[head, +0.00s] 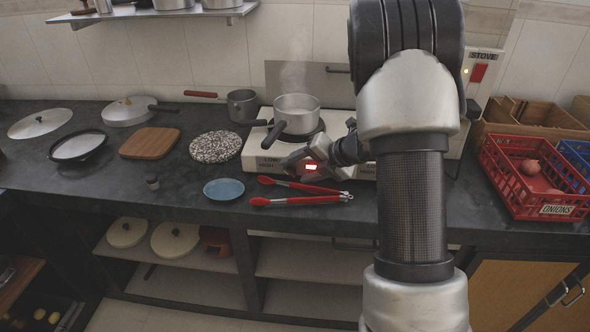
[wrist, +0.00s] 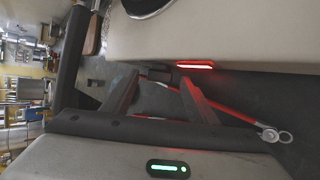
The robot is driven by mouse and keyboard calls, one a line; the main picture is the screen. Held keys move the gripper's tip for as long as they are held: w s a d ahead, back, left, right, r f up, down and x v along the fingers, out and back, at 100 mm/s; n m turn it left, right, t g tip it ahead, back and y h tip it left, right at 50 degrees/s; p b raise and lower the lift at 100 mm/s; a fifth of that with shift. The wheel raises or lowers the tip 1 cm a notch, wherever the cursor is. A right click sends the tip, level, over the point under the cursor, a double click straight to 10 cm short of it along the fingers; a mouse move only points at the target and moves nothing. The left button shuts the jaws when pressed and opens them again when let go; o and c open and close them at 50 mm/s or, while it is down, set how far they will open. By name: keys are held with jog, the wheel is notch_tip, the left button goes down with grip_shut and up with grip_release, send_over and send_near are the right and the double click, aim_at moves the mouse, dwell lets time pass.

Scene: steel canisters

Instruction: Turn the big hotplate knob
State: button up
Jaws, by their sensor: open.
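The pale hotplate (head: 257,160) stands on the dark counter, with a steaming steel pot (head: 297,108) on its burner. My gripper (head: 303,160) is at the hotplate's front face and covers part of it. In the wrist view, my gripper (wrist: 158,84) is open, its two dark fingers spread below the hotplate's front (wrist: 230,35). A small dark block (wrist: 158,73) shows between the fingertips; it may be the big knob, but I cannot tell for sure. I cannot tell whether the fingers touch it. A red lit bar (wrist: 195,65) glows beside it.
Red-handled tongs (head: 300,200) and a blue plate (head: 224,189) lie in front of the hotplate. A speckled round board (head: 216,147) and a saucepan (head: 242,104) are to its left. A red onion crate (head: 510,175) stands at the right. The counter's front edge is close.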

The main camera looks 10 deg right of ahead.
jog(key=p+v, duration=0.3)
jog(key=v, duration=1.2)
jog(key=shift+s+d+r, duration=0.1)
jog(key=shift+s, duration=0.05)
